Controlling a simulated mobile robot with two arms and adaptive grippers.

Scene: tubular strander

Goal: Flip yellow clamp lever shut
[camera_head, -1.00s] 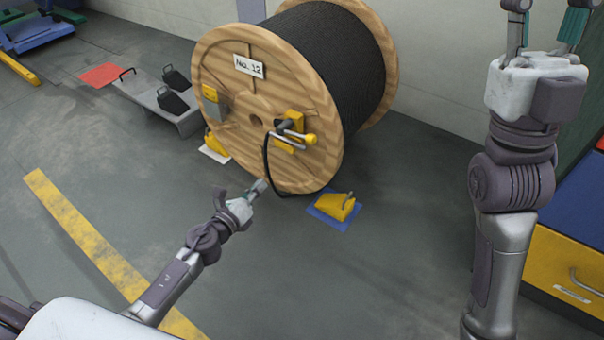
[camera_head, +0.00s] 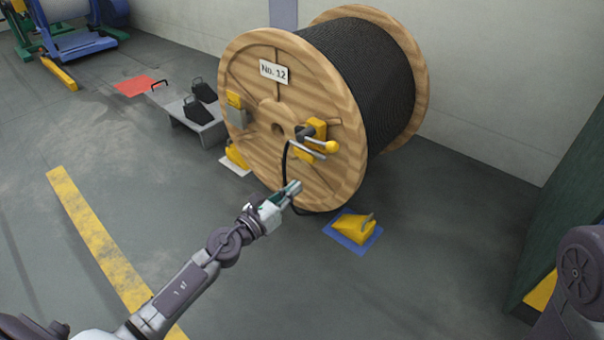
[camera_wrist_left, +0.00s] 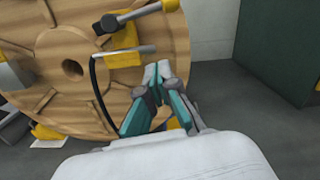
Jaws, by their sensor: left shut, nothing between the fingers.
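The yellow clamp (camera_head: 317,129) is fixed to the near face of the wooden cable reel (camera_head: 262,110). Its lever ends in a yellow knob (camera_head: 331,147) and sticks out to the right. A metal bar (camera_head: 308,150) lies just below the lever, and a black cable hangs down from the clamp. In the left wrist view the clamp (camera_wrist_left: 122,42) is at the top, with the lever above the bar. My left gripper (camera_head: 294,187) is shut and empty, below the clamp and apart from the lever. Its fingers (camera_wrist_left: 158,74) point towards the reel. My right gripper is out of view.
A yellow wedge (camera_head: 352,227) on a blue mat stands on the floor right of my left gripper. Another yellow wedge (camera_head: 236,156) is at the reel's left. A low grey bench (camera_head: 188,122) holds black blocks. A dark green cabinet (camera_head: 565,220) stands at the right.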

